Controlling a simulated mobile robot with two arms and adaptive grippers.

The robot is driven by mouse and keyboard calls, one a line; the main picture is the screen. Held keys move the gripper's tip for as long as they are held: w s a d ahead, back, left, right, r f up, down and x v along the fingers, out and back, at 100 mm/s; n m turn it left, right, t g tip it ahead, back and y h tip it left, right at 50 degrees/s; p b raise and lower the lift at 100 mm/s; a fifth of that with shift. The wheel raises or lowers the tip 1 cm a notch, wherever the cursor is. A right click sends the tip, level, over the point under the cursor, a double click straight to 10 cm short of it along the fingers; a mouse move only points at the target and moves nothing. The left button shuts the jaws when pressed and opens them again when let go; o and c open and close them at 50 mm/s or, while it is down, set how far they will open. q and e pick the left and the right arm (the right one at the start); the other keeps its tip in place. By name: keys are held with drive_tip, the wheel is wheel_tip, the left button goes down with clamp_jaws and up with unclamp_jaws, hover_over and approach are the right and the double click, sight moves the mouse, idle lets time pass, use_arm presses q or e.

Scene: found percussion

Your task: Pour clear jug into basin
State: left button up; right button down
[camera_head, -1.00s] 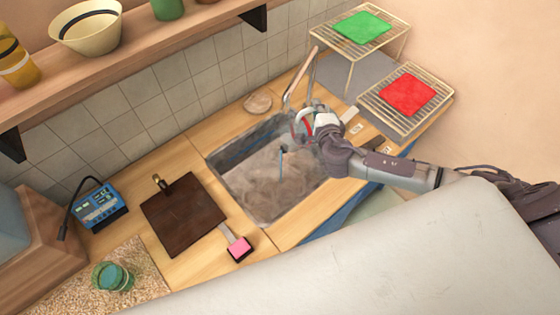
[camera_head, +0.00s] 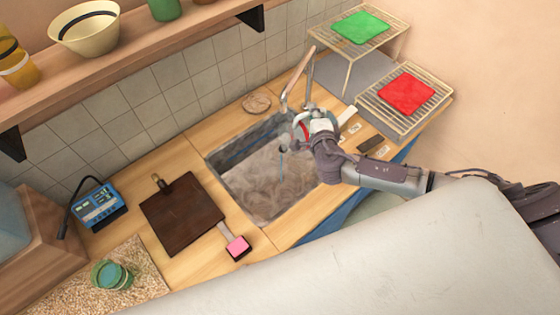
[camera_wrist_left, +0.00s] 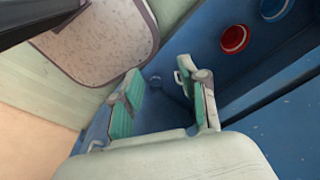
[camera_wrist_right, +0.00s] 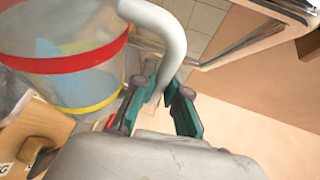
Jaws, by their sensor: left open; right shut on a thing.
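The clear jug (camera_wrist_right: 70,45) has a red band, a yellow band and a thick white handle (camera_wrist_right: 165,35). My right gripper (camera_wrist_right: 160,98) is shut on that handle. In the head view the right gripper (camera_head: 320,130) holds the jug (camera_head: 302,127) over the right edge of the basin (camera_head: 240,207), and my gripper partly hides it. I cannot tell the jug's tilt or contents. The basin is a grey sunken sink with a mottled, watery-looking inside. My left gripper (camera_wrist_left: 163,88) is open and empty, facing blue panels in its wrist view.
A tap (camera_head: 309,75) stands behind the basin. A wire rack with a red cloth (camera_head: 406,94) is at right. A dark board (camera_head: 182,214), pink-topped block (camera_head: 238,246) and blue device (camera_head: 98,205) lie left. A thin bluish shape (camera_head: 282,163) shows over the basin.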

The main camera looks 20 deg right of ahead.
sight(324, 107)
drive_tip(key=shift+w+a+f, duration=0.2)
drive_tip(key=shift+w+a, duration=0.1)
drive_tip(key=shift+a, duration=0.15)
drive_tip(key=shift+m+g+y, duration=0.3)
drive_tip(key=shift+m+y, duration=0.1)
drive_tip(key=shift+m, duration=0.2)
drive_tip(key=d, duration=0.1)
drive_tip(key=d+r, duration=0.1)
drive_tip(key=d, duration=0.1)
drive_tip(key=d+r, duration=0.1)
drive_tip(key=shift+w+d+r, duration=0.1)
drive_tip(key=shift+d, duration=0.15)
drive_tip(key=shift+d+r, duration=0.1)
drive_tip(key=shift+d, duration=0.2)
drive_tip(key=shift+w+d+m, duration=0.1)
drive_tip(key=shift+d+m, duration=0.2)
drive_tip(key=shift+m, duration=0.1)
drive_tip(key=d+f+m+y+b, duration=0.1)
drive_tip(key=b, duration=0.1)
drive_tip(key=d+m+b, duration=0.1)
drive_tip(key=shift+w+d+f+g+y+b, duration=0.15)
drive_tip(key=shift+d+f+g+y+b, duration=0.15)
drive_tip(key=shift+f+g+y+b, duration=0.1)
drive_tip(key=shift+d+r+m+y+p, duration=0.2)
drive_tip(key=shift+d+m+y+p, duration=0.2)
drive_tip(key=shift+p, duration=0.4)
drive_tip(key=w+d+f+m+y+b, duration=0.1)
drive_tip(key=d+f+m+y+b, duration=0.3)
drive_tip(key=d+f+m+b, duration=0.2)
drive_tip(key=shift+g+y, duration=0.4)
